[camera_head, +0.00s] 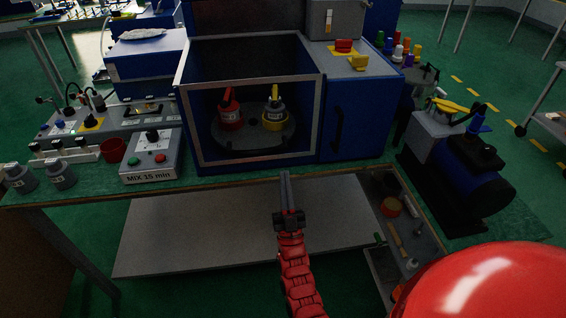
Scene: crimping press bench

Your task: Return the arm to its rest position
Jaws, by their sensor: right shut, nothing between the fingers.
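My right gripper (285,176) is shut and empty. Its red arm comes up from the bottom edge, and the fingers point away from me, toward the front of the blue machine (352,120). In the picture the fingertips show just below the machine's framed opening; I cannot tell the exact gap to the bench edge. My left gripper is not in view.
Inside the machine's opening, a red-based container (230,115) and a yellow-based container (273,115) stand on a round plate. A control box marked "MIX 15 min" (152,160) stands left. A pale board (200,240) lies below, and an open drawer (425,235) with tools is right.

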